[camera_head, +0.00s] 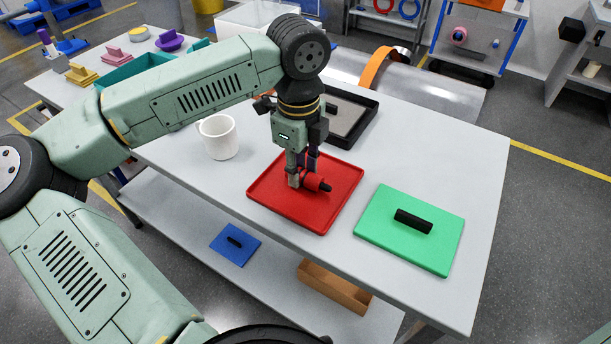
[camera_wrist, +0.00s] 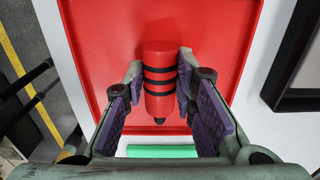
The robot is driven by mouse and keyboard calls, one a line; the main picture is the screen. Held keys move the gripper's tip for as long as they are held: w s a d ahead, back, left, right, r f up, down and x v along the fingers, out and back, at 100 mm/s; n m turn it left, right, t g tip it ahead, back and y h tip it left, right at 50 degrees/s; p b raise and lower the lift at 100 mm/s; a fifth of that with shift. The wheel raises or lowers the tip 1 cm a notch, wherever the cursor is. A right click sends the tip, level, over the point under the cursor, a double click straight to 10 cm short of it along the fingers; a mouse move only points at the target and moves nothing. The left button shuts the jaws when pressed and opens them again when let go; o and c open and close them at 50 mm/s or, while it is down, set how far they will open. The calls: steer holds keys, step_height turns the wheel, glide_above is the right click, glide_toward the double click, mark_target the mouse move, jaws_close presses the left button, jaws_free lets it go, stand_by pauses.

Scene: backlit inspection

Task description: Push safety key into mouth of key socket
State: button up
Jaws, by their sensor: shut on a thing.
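The safety key appears to be a red cylinder (camera_head: 318,182) with a narrower black tip. In the wrist view it is the red cylinder with black bands (camera_wrist: 158,58), lying lengthwise with its black tip towards the bottom. My gripper (camera_head: 304,178) points down over the red tray (camera_head: 269,203) and is shut on the cylinder, one purple-padded finger on each side. I cannot tell whether the cylinder touches the tray floor. No key socket can be made out for certain in either view.
A white mug (camera_head: 219,138) stands left of the tray. A green board with a black handle (camera_head: 438,247) lies to its right, and a black-rimmed tray (camera_head: 372,113) is behind. Bare table shows between them. A lower shelf holds a blue plate (camera_head: 235,245) and an orange-brown box (camera_head: 336,287).

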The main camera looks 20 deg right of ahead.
jaws_close()
steer(key=shift+r, duration=0.1)
steer(key=shift+r+b, duration=0.45)
steer(key=shift+r, duration=0.1)
step_height(320, 180, up, 2)
steer(key=shift+a+r+b, duration=0.1)
steer(key=shift+b, duration=0.5)
steer(key=s+a+r+b, duration=0.1)
steer(key=s+a+b, duration=0.3)
steer(key=s+a, duration=0.5)
steer(key=s, duration=0.4)
steer(key=shift+a+r, duration=0.15)
steer(key=shift+r, duration=0.1)
